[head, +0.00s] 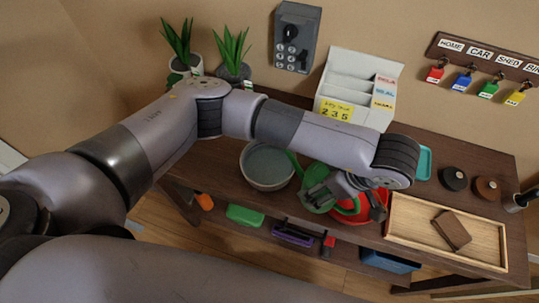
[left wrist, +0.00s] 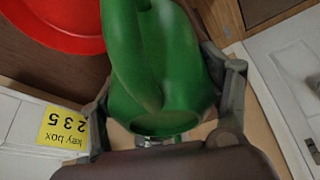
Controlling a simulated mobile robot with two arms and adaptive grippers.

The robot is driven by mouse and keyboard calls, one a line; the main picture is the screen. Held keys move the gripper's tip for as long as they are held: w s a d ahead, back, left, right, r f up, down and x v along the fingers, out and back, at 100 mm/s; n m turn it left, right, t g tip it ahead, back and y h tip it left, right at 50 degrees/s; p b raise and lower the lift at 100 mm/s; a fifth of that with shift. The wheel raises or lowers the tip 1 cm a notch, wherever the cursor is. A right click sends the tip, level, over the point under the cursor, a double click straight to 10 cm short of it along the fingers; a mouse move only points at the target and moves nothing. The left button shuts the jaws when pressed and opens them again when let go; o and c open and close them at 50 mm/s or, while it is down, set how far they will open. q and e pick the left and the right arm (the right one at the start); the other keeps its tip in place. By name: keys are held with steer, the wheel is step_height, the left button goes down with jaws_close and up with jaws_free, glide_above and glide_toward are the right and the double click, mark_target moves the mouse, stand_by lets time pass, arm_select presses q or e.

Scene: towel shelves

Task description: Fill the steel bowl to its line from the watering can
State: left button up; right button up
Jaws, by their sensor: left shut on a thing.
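The steel bowl (head: 246,177) stands on the dark table in the head view, left of my left gripper. Its inside looks grey-green; I cannot make out the line or a water level. The green watering can (head: 318,188) is right of the bowl, partly hidden by my arm, its thin green spout near the bowl's right rim. My left gripper (head: 350,196) is shut on the can. In the left wrist view the green can (left wrist: 165,70) fills the space between the fingers of the left gripper (left wrist: 165,110). I see no stream of water. My right gripper is not visible.
A red dish (head: 363,212) lies beside the can, partly hidden by my gripper. A wooden tray (head: 480,246) with a brown block (head: 452,230) is at right. A white key box (head: 358,82) and two potted plants (head: 232,55) stand behind. Below is a shelf with a green box (head: 245,216).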

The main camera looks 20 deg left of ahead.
mark_target(291, 157)
arm_select(q)
steer(key=shift+d, duration=0.2)
